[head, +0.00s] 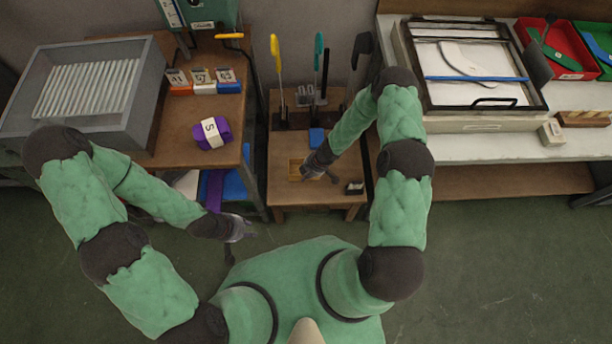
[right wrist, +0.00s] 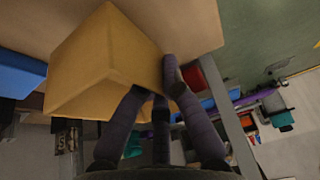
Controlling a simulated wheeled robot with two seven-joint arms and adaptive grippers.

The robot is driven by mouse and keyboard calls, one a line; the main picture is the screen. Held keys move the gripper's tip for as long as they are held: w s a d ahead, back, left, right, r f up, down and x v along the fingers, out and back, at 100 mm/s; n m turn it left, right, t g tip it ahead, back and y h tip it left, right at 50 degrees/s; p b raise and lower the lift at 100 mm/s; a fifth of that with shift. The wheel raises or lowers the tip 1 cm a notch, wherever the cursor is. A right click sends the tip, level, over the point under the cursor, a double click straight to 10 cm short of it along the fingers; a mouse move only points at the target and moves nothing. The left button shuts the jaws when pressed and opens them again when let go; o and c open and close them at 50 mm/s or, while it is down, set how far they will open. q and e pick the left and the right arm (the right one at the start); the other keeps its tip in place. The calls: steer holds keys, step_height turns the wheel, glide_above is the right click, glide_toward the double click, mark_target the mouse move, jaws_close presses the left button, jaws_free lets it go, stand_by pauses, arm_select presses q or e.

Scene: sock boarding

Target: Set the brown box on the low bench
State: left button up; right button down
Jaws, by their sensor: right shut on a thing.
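The brown box (head: 296,169) is a small yellow-brown block over the top of the low wooden bench (head: 285,190) in the head view. My right gripper (head: 317,171) is shut on its right side. In the right wrist view the box (right wrist: 100,60) is large, with the dark fingers of my right gripper (right wrist: 155,85) at its edge. The bench top (right wrist: 190,22) shows behind it. I cannot tell whether the box touches the bench. My left gripper (head: 246,230) hangs over the floor left of the bench, away from the box, with nothing visible in it.
A blue block (head: 317,138) and a small dark item (head: 354,188) are on the bench. Upright tools (head: 277,60) stand at its back. A table with a purple bundle (head: 206,134) and grey tray (head: 85,88) stands left; a white-topped table (head: 460,148) stands right.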

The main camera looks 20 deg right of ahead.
steer(key=shift+w+d+f, duration=0.2)
steer(key=shift+w+f, duration=0.15)
steer(key=shift+f, duration=0.15)
steer(key=shift+w+d+f, duration=0.15)
steer(key=shift+w+f, duration=0.2)
steer(key=shift+f, duration=0.1)
steer(key=shift+f, duration=0.1)
steer(key=shift+w+d+f, duration=0.1)
steer(key=shift+f, duration=0.05)
steer(key=shift+w+f+b, duration=0.1)
steer(key=shift+f+b, duration=0.85)
steer(key=shift+f, duration=0.6)
steer(key=shift+f, duration=0.15)
steer(key=c, duration=1.4)
jaws_free()
